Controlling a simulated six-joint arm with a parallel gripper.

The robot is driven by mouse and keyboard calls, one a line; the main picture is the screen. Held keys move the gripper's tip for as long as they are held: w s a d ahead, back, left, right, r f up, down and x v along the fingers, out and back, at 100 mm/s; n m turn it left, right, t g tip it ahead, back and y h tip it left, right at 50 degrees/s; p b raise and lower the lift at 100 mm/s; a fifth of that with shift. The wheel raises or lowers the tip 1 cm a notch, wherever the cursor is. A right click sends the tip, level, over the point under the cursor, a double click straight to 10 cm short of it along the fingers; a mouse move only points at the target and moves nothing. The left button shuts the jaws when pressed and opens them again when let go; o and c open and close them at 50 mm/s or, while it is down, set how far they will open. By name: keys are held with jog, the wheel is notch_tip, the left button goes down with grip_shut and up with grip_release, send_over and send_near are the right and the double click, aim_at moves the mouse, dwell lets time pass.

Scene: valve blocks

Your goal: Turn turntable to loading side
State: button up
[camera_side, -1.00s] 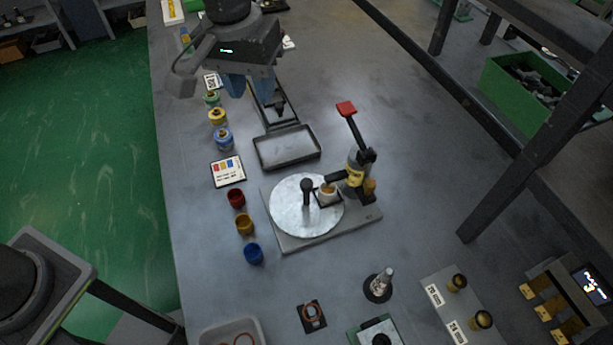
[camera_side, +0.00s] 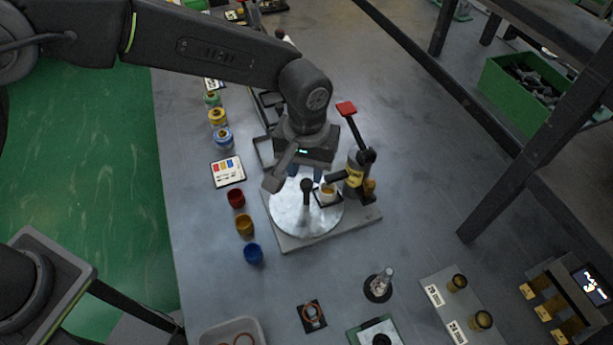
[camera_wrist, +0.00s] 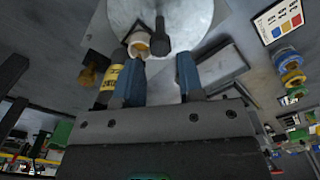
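The turntable (camera_side: 288,212) is a round pale metal disc on a grey base plate (camera_side: 300,242). A black knob on a post (camera_side: 306,188) stands up from the disc. A white cup with a tan inside (camera_side: 327,191) sits in a dark holder at the disc's right edge. My gripper (camera_side: 305,173) is low over the disc's far side, just behind the knob. In the wrist view my gripper (camera_wrist: 160,65) is open, its two blue fingers apart. The knob (camera_wrist: 160,40) shows ahead of the gap between them, with the cup (camera_wrist: 138,42) close beside it. I see no contact.
A press with a red-ended lever (camera_side: 346,109) stands close right of the disc. Red (camera_side: 236,198), amber (camera_side: 245,224) and blue (camera_side: 253,253) cups line the left. A grey tray (camera_side: 262,152) is behind, partly hidden by my arm.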

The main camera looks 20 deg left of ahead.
aim_at(307, 182)
jog(key=shift+f, duration=1.8)
jog(key=shift+c, duration=0.5)
grip_shut()
